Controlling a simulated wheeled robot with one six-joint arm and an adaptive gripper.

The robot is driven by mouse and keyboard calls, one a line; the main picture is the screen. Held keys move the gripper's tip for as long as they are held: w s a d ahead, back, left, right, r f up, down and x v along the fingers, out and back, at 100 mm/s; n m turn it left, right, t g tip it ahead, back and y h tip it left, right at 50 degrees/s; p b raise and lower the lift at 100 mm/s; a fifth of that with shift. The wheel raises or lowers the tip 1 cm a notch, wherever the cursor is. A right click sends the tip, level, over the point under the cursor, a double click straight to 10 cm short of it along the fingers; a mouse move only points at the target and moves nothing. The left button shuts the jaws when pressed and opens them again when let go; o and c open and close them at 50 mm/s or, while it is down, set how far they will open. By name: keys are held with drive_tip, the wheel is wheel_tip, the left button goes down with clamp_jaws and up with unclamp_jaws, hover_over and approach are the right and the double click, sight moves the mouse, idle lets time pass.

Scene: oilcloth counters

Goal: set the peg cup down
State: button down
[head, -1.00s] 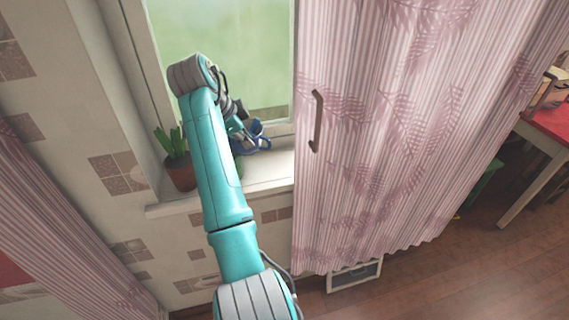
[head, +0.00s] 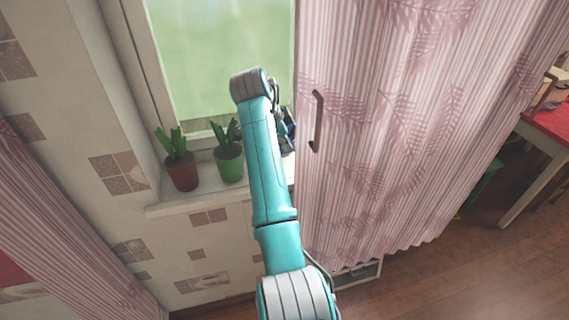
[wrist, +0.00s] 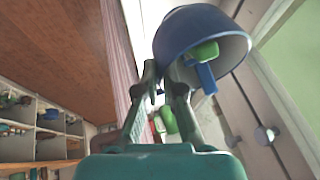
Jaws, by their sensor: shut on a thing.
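The peg cup is a dark blue, round cup (wrist: 185,36), seen large and tilted in the wrist view. A green and blue peg (wrist: 205,75) shows at its mouth. My gripper (wrist: 163,88) is shut on the cup at its near side. In the head view only a small blue part of the cup (head: 290,128) shows, by the right end of the windowsill (head: 170,207). My arm hides most of the gripper there. I cannot tell whether the cup touches the sill.
A plant in a brown pot (head: 182,177) and one in a green pot (head: 229,168) stand on the sill, left of my arm. A pink patterned panel with a handle (head: 317,120) stands close on the right. A red table (head: 550,132) is far right.

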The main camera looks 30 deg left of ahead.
drive_tip(key=shift+f, duration=3.9)
drive_tip(key=c, duration=1.3)
unclamp_jaws()
drive_tip(key=shift+f, duration=0.1)
drive_tip(key=v, duration=1.2)
